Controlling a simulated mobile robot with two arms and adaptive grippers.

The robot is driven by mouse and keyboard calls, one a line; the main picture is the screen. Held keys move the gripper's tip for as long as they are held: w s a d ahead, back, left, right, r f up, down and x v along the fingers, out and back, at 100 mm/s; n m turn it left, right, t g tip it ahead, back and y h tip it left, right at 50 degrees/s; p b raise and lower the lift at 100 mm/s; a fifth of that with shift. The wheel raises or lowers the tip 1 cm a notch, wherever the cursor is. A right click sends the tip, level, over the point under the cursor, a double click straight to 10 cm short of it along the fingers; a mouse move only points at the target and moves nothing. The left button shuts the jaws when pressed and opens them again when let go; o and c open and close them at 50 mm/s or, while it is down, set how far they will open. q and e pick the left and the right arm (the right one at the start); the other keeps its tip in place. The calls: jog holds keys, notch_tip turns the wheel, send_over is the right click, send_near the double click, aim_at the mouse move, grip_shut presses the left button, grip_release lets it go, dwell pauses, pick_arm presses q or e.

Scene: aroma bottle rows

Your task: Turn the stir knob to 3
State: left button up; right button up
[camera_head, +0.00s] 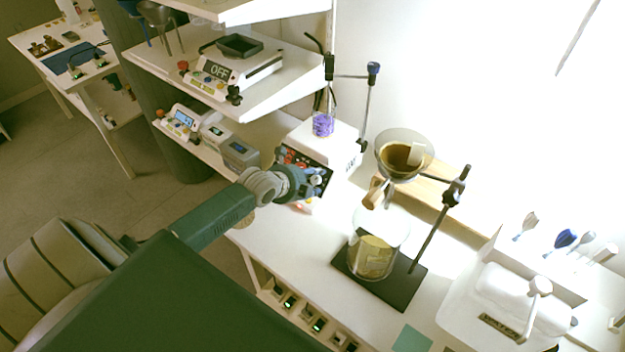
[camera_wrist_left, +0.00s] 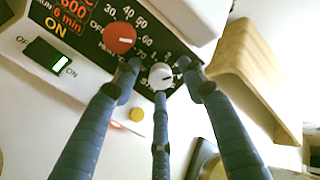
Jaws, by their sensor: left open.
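The stirrer hotplate (camera_head: 343,150) stands on the white bench with its dark control panel facing my left arm. In the left wrist view the small white knob (camera_wrist_left: 160,75) sits low on the panel, with small numbers around it, partly hidden by my fingers. A short mark shows on its face; I cannot read its setting surely. A larger red knob (camera_wrist_left: 119,38) is up and left of it. My left gripper (camera_wrist_left: 160,79) is open, its fingers spread around the white knob; contact is unclear. In the head view the left gripper (camera_head: 318,182) covers the panel's lower right.
A green-lit switch (camera_wrist_left: 47,56) and a yellow button (camera_wrist_left: 137,114) are near the panel. A beaker of purple contents (camera_head: 322,124) stands on the hotplate. Shelves (camera_head: 280,90) rise behind.

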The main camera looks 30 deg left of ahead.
pick_arm(q)
grip_shut()
jog(key=shift+r+n+p, duration=0.15)
jog(key=shift+n+p, duration=0.2)
jog(key=shift+n, duration=0.75)
grip_release()
jog(key=shift+s, duration=0.1)
